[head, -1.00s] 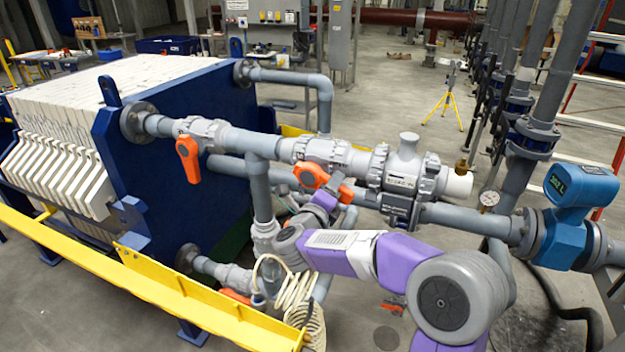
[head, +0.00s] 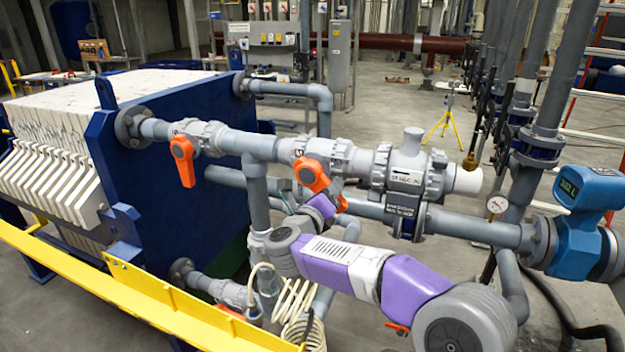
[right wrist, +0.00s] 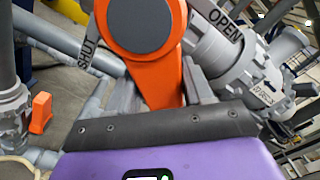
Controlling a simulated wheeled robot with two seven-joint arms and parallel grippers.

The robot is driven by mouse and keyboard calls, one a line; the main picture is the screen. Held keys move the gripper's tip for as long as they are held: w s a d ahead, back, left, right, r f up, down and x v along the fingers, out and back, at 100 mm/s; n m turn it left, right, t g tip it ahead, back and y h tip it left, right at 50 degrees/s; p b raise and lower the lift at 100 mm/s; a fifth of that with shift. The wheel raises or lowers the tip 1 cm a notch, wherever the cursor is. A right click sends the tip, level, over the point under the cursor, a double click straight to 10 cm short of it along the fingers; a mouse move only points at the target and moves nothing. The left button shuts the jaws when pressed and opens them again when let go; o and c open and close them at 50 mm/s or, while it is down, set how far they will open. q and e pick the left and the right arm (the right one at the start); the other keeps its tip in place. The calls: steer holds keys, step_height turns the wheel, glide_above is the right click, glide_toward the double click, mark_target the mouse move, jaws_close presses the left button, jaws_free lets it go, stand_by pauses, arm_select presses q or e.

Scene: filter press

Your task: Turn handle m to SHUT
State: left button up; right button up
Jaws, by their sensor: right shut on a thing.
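An orange handle (head: 312,176) sits on the middle grey valve of the upper pipe in the head view. I cannot read a letter m on it. My right gripper (head: 335,196) is shut on this handle, its arm reaching in from the lower right. In the right wrist view the handle (right wrist: 150,60) hangs from its round hub down between my right fingers (right wrist: 165,95). A SHUT label (right wrist: 87,50) lies to the left of the hub and an OPEN label (right wrist: 217,18) to the right. The handle points between and below the labels. My left gripper is out of view.
Another orange handle (head: 184,160) hangs downward on the valve to the left. A yellow rail (head: 150,290), a coiled cream hose (head: 295,305) and lower pipes are near my arm. A blue flow meter (head: 580,215) stands at the right. Open floor lies behind the pipes.

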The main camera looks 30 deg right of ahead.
steer(key=m+b, duration=0.2)
steer(key=b, duration=0.1)
steer(key=w+a+f+m+b, duration=0.1)
steer(key=m+b, duration=0.1)
steer(key=b, duration=0.1)
steer(key=w+a+m+b, duration=0.1)
steer(key=m+b, duration=0.1)
steer(key=b, duration=0.1)
steer(key=shift+w+a+f, duration=0.1)
steer(key=shift+f, duration=0.3)
steer(key=m+b, duration=0.1)
steer(key=w+a+m+b, duration=0.1)
steer(key=m, duration=0.1)
steer(key=shift+w+a+m+b, duration=0.1)
steer(key=shift+w+m+b, duration=0.1)
steer(key=shift+m+b, duration=0.15)
steer(key=o, duration=0.9)
steer(key=shift+r, duration=0.15)
steer(key=shift+o, duration=1.2)
steer(key=shift+w+a, duration=0.1)
steer(key=shift+w, duration=0.05)
steer(key=shift+d, duration=0.2)
